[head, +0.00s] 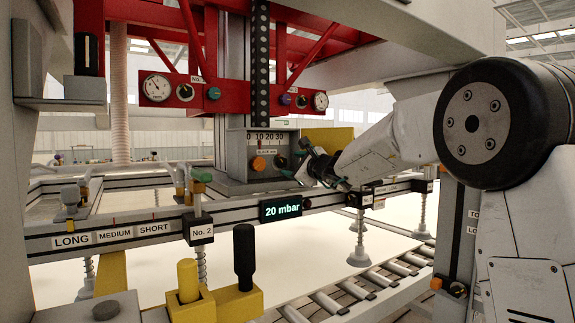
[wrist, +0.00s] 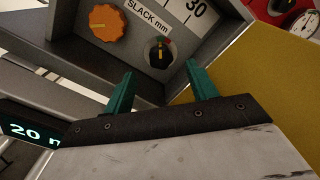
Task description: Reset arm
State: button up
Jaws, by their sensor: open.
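My gripper (wrist: 158,90) is open and empty in the wrist view, its two teal fingers apart. In the head view my gripper (head: 297,173) is at the end of my white arm, close to the grey control box (head: 238,165). In the wrist view, a black knob (wrist: 160,54) with a pale pointer lies just beyond and between the fingertips, with a gap in the picture. Whether a finger touches it cannot be told. An orange knob (wrist: 105,22) sits left of it, beside the label "SLACK mm". The orange knob also shows in the head view (head: 258,163).
A display (head: 283,208) reads "20 mbar" on the rail marked LONG, MEDIUM, SHORT. Suction cups (head: 359,255) hang below the frame. A red gantry (head: 150,15) with gauges stands above. A yellow panel (wrist: 240,85) is right of the gripper.

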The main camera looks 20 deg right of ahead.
jog(key=shift+v, duration=1.35)
